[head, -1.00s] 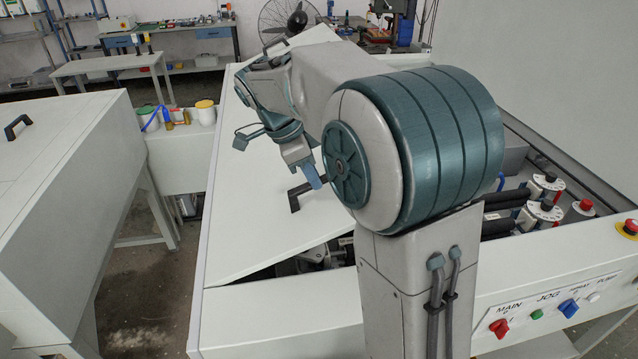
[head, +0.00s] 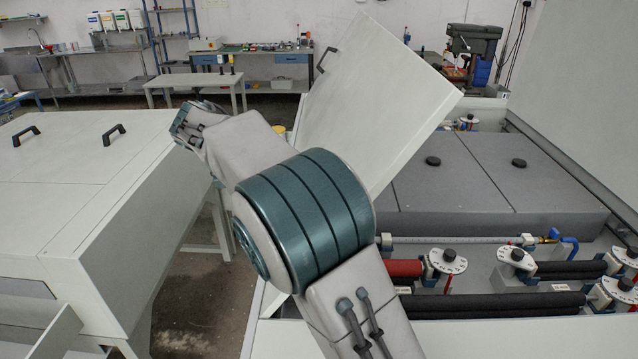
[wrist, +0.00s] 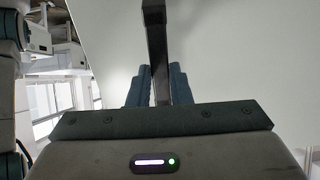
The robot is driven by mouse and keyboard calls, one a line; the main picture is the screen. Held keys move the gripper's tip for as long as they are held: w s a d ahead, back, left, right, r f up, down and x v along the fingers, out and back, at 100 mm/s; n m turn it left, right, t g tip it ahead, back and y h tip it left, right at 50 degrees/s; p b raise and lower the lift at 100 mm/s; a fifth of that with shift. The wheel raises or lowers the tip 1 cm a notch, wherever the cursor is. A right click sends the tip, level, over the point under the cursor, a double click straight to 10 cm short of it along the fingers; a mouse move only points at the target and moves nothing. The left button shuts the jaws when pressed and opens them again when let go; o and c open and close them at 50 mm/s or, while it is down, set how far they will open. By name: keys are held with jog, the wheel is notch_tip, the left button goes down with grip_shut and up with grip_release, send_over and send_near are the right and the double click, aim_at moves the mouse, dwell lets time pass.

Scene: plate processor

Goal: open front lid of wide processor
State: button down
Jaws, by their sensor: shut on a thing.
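The wide processor (head: 590,337) is in front of me on the right in the head view. Its white front lid (head: 370,110) is raised and stands steeply tilted, with the inside of the machine exposed to the right. One black handle (head: 327,60) shows on the lid's far part. My gripper (wrist: 152,85) is shut on a black lid handle (wrist: 155,45) in the wrist view, its blue fingers on either side of it. The white lid surface (wrist: 235,55) fills the right behind it.
Grey covers (head: 480,175), black rollers (head: 490,305) and white dial knobs (head: 447,261) lie inside the machine. Another white machine (head: 75,185) with two black handles stands at left, across a floor gap (head: 205,290). A bench (head: 200,82) stands behind.

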jog(key=a+h, duration=0.3)
jog(key=a, duration=0.5)
jog(key=shift+w+a+r+p, duration=0.25)
jog(key=shift+a+r+p, duration=0.05)
jog(key=shift+a+r, duration=0.1)
dwell(0.4)
